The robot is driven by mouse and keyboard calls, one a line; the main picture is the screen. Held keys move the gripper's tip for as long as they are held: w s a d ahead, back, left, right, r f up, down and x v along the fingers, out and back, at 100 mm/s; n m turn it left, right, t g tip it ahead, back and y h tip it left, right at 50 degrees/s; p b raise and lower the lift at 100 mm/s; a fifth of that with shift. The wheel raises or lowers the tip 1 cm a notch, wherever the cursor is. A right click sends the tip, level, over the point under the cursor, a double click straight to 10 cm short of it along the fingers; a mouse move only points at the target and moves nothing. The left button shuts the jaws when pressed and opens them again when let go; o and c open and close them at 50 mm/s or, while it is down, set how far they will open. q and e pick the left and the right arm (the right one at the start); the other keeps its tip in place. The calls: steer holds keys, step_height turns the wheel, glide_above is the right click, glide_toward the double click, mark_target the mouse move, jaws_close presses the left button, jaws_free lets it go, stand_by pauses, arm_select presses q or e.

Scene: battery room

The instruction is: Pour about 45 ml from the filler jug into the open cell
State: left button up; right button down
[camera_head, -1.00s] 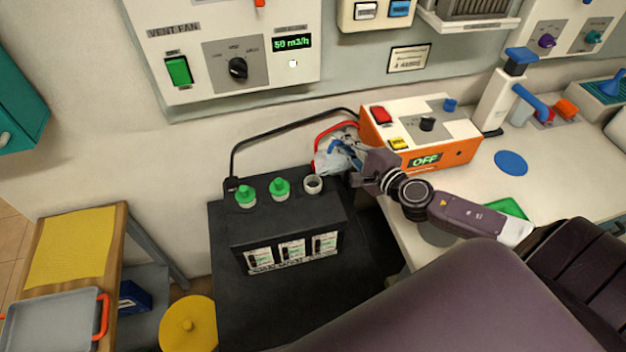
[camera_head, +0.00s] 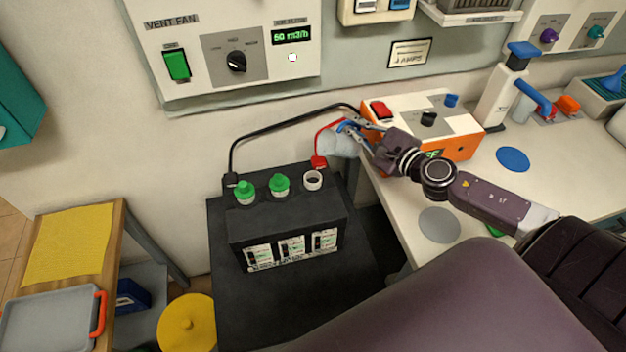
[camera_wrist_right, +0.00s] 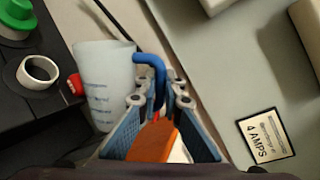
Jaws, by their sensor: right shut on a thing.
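The filler jug (camera_head: 339,144) is translucent white with a blue handle. My right gripper (camera_head: 364,129) is shut on that handle and holds the jug behind and right of the open cell, near the red clamp. The open cell (camera_head: 313,180) is a white-rimmed round opening at the right end of the black battery (camera_head: 240,226). In the right wrist view the jug (camera_wrist_right: 103,85) shows blue marks, and the open cell (camera_wrist_right: 38,71) lies left of it, apart from it. The liquid level and the jug's exact tilt are unclear. My left gripper is not in view.
Two green caps (camera_head: 279,184) close the other cells. The orange charger (camera_head: 463,146) stands on the bench at right. A grey disc (camera_head: 439,225) and a blue disc (camera_head: 513,159) lie on the bench.

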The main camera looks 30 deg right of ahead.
steer(key=shift+d+r+m, duration=0.25)
steer(key=shift+r+m, duration=0.25)
steer(key=shift+r, duration=0.1)
steer(key=shift+d+r+m, duration=0.1)
steer(key=shift+r+m, duration=0.2)
steer(key=shift+r, duration=0.05)
stand_by(1.1)
steer(key=shift+d+r+m+y, duration=0.3)
steer(key=shift+r+m, duration=0.1)
steer(key=shift+m, duration=0.1)
steer(key=shift+d+f+m+b, duration=0.25)
steer(key=shift+d+m+b, duration=0.35)
steer(key=shift+b, duration=0.6)
steer(key=shift+w+d+r+m+t+y+b, duration=0.15)
steer(key=shift+d+r+m+t+y, duration=0.1)
steer(key=shift+d+r+m, duration=0.55)
steer(key=shift+d+r+m+t+y+b, duration=0.25)
steer(key=shift+d+m, duration=0.3)
steer(key=shift+m, duration=0.6)
steer(key=shift+w+d+r+m+t+y+b, duration=0.1)
steer(key=shift+d+r+m+t, duration=0.2)
steer(key=shift+d+r+m, duration=0.45)
steer(key=shift+a+f, duration=0.15)
steer(key=shift+f, duration=0.05)
